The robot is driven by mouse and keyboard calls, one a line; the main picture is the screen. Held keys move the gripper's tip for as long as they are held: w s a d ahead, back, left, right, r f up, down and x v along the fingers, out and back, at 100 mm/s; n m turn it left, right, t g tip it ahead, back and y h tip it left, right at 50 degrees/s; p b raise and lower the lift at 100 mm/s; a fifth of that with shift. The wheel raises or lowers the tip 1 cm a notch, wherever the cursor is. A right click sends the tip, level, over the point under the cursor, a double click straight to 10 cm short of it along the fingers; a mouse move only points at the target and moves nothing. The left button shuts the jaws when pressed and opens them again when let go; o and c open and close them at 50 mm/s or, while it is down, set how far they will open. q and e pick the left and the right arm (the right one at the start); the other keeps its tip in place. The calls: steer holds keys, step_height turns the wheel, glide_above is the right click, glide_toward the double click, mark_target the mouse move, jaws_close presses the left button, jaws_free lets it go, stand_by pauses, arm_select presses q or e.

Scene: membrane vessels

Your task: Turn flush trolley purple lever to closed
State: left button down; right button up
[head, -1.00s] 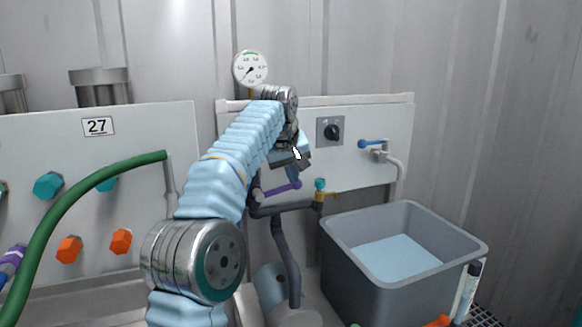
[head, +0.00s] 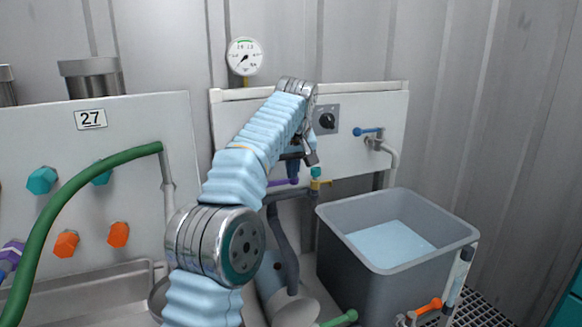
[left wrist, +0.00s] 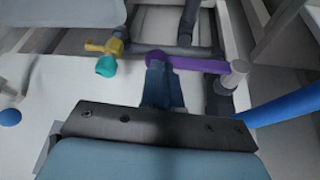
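The purple lever (head: 283,182) is on the pipework below the right white panel in the head view, partly hidden by my left arm. In the left wrist view the purple lever (left wrist: 195,63) lies across the picture, its right end at a grey metal pivot. My left gripper (left wrist: 160,68) has its two blue fingers side by side with almost no gap, and their tips are at the lever's left end. Whether they touch it I cannot tell. In the head view my left gripper (head: 293,172) is small and partly hidden. My right gripper is not in view.
A yellow valve with a teal knob (left wrist: 105,58) sits close by the lever's free end. A grey tub (head: 340,235) with pale liquid stands to the right. A blue lever (head: 368,131), a black dial (head: 327,121) and a gauge (head: 245,57) are on or above the panel.

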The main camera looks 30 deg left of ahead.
arm_select(q)
steer(key=shift+d+f, duration=0.15)
steer(key=shift+f, duration=0.4)
steer(key=s+d+r+b, duration=0.2)
steer(key=s+d+b, duration=0.1)
steer(key=s, duration=0.3)
steer(key=s+d+r+b, duration=0.3)
steer(key=s+d, duration=0.1)
steer(key=s, duration=0.2)
steer(key=shift+d+r, duration=0.15)
steer(key=shift+r, duration=0.15)
